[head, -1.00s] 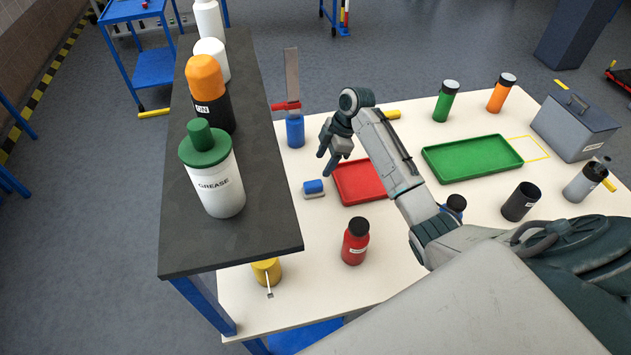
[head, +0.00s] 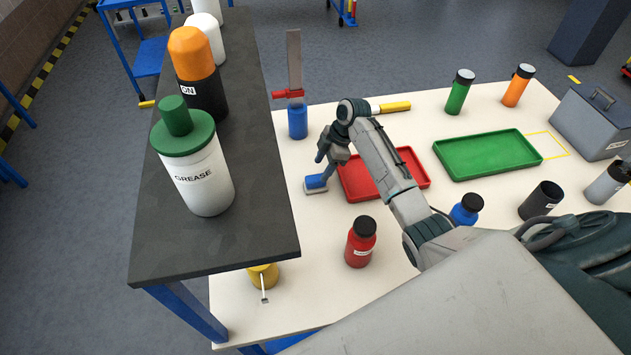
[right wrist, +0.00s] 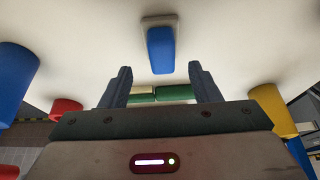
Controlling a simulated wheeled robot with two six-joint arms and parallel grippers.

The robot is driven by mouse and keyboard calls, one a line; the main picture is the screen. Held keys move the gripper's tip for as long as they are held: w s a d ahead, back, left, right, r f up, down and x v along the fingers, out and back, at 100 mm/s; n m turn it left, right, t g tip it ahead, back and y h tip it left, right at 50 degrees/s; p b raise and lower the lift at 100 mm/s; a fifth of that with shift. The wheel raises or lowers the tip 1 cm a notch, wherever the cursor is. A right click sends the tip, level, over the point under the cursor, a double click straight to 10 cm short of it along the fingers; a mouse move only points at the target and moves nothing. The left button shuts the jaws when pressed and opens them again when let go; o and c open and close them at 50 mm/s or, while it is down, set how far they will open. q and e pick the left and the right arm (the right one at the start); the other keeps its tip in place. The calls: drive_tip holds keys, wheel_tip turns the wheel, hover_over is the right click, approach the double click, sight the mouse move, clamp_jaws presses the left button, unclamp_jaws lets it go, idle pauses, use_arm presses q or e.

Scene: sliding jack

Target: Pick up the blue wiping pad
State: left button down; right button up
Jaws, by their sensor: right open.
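The blue wiping pad (head: 316,182) has a blue top on a pale base and lies on the cream table, left of the red tray (head: 355,180). My right gripper (head: 326,168) is right over it in the head view and partly covers it. In the right wrist view the pad (right wrist: 160,48) lies ahead of the fingertips, about centred between them. The right gripper (right wrist: 160,82) is open with nothing between its fingers. I cannot tell whether a finger touches the pad. My left gripper is out of view.
A dark raised shelf (head: 225,235) with a grease bottle (head: 196,165) is to the left. A green tray (head: 490,154) lies to the right. Bare table surrounds the pad's left side.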

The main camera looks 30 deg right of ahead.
sight(316, 177)
drive_tip(key=shift+a+f+p, duration=0.3)
drive_tip(key=shift+f+p, duration=0.15)
drive_tip(key=shift+f, duration=0.1)
drive_tip(key=p+x, duration=0.1)
drive_tip(key=x, duration=0.2)
drive_tip(key=shift+a+f+p, duration=0.2)
drive_tip(key=shift+f+p, duration=0.05)
drive_tip(key=shift+p, duration=0.1)
drive_tip(key=shift+a+f, duration=0.15)
drive_tip(key=shift+f, duration=0.3)
drive_tip(key=shift+c, duration=0.3)
drive_tip(key=c, duration=0.7)
